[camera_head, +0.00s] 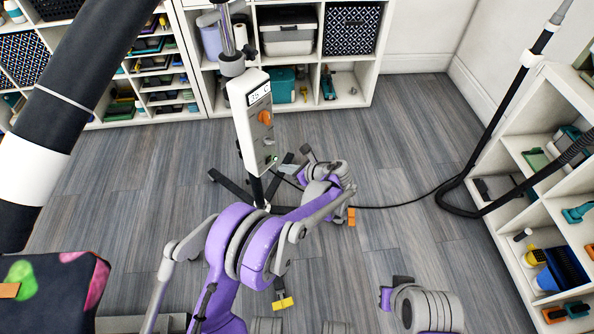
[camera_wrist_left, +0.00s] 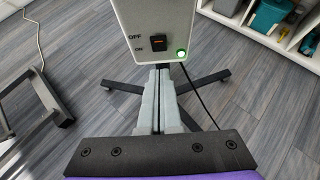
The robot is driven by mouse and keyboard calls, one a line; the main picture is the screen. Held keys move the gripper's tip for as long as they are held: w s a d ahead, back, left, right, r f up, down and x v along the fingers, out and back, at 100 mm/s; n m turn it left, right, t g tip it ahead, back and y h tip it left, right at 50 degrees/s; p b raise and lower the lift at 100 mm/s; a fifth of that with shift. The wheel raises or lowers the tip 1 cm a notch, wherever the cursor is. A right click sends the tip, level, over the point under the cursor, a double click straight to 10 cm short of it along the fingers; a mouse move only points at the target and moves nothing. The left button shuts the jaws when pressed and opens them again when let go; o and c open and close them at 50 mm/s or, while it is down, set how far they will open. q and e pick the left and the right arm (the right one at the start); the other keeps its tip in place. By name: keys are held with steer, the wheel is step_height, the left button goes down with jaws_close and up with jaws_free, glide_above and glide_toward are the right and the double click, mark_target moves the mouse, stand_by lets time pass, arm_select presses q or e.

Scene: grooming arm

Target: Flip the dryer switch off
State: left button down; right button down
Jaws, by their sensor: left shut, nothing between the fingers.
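The dryer's white control box (camera_head: 253,120) hangs on a pole, with a lit display and an orange knob on its face. Its switch (camera_wrist_left: 158,42) shows in the left wrist view as a small dark rocker with a reddish top, between OFF above and ON below. The green light (camera_wrist_left: 181,53) beside it is lit; it also shows in the head view (camera_head: 272,160). My left gripper (camera_wrist_left: 160,72) is shut and empty, its fingertips just under the switch at the box's lower edge. I cannot tell whether they touch.
The dryer's dark stand legs (camera_wrist_left: 208,82) spread on the floor below the box. A thick black hose (camera_head: 490,110) hangs at the right. White shelves (camera_head: 366,87) line the back and right. A patterned table corner (camera_head: 55,285) stands lower left. Grey floor between is mostly clear.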

mark_target(269, 158)
arm_select(q)
steer(key=w+a, duration=0.2)
steer(key=a, duration=0.1)
steer(key=shift+w+a+r, duration=0.1)
steer(key=shift+a+r, duration=0.05)
steer(key=shift+r, duration=0.25)
steer(key=shift+r, duration=0.1)
steer(key=shift+w+a+r+g+h, duration=0.3)
steer(key=shift+a+r+g+h, duration=0.1)
steer(key=shift+a+h, duration=0.2)
steer(key=shift+d+f, duration=0.1)
steer(key=shift+f, duration=0.1)
steer(key=shift+r+p, duration=0.5)
steer(key=shift+r, duration=0.3)
